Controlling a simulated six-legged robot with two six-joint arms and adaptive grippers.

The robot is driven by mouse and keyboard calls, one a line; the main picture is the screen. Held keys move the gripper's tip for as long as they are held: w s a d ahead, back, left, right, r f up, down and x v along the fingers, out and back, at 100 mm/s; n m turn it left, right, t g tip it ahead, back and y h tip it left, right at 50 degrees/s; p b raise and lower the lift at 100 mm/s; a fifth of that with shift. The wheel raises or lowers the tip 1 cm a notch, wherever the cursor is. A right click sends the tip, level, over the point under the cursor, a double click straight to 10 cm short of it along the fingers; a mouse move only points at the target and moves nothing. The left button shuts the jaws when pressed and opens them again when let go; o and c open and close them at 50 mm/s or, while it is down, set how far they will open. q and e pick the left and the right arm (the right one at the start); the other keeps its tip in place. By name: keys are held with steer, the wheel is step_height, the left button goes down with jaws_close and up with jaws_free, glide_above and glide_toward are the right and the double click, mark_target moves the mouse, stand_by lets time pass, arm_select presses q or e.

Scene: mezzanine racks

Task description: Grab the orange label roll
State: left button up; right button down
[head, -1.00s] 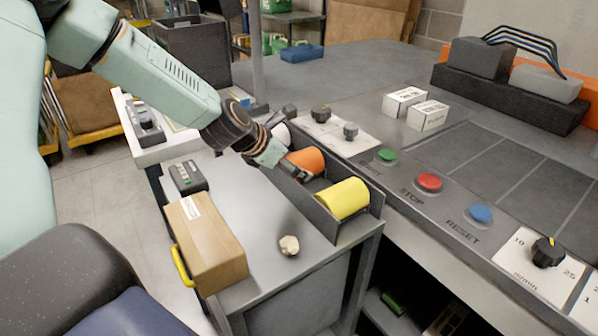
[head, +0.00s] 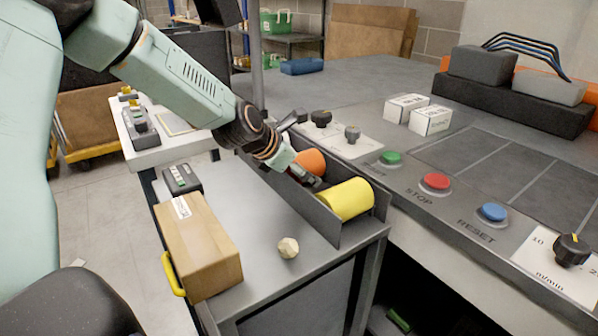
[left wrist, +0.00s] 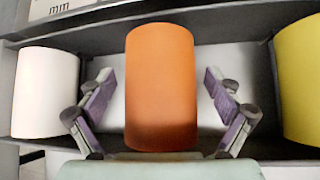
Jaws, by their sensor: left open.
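The orange label roll (head: 311,161) lies in a dark grey open tray (head: 318,217) between a yellow roll (head: 347,199) and a white roll. In the left wrist view the orange roll (left wrist: 161,85) fills the middle, with the white roll (left wrist: 45,92) at left and the yellow roll (left wrist: 300,80) at right. My left gripper (head: 308,178) is down at the tray. In the left wrist view its open fingers (left wrist: 162,105) stand on either side of the orange roll, with gaps on both sides. In the head view my arm partly hides the orange roll and covers the white one.
A cardboard box (head: 198,247), a dark handheld device (head: 182,180) and a small beige faceted piece (head: 288,248) sit on the bench left of the tray. A console with green (head: 390,158), red (head: 435,182) and blue (head: 493,213) buttons borders the tray at right.

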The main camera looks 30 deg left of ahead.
arm_select(q)
steer(key=shift+c, duration=0.2)
steer(key=c, duration=1.4)
